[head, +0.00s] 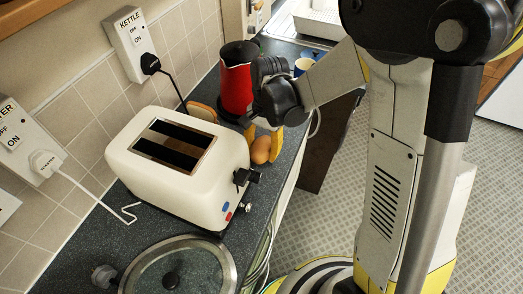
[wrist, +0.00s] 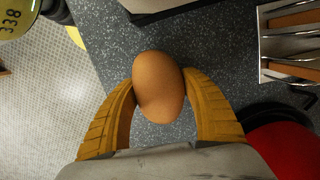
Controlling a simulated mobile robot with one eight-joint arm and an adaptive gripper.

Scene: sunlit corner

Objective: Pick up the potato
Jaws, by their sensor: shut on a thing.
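The potato (head: 261,150) is a smooth, brown, egg-shaped thing at the counter's edge, just right of the white toaster in the head view. In the wrist view the potato (wrist: 158,87) sits between the two yellow ribbed fingers of my gripper (wrist: 159,82), which touch its sides. My gripper (head: 264,138) is shut on it, reaching down from above and behind in the head view. I cannot tell whether the potato still touches the counter.
The white toaster (head: 180,170) stands close on the left. A red kettle (head: 237,80) is behind my gripper. A glass lid (head: 180,270) lies at the front of the dark counter (head: 85,235). The floor drops away right.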

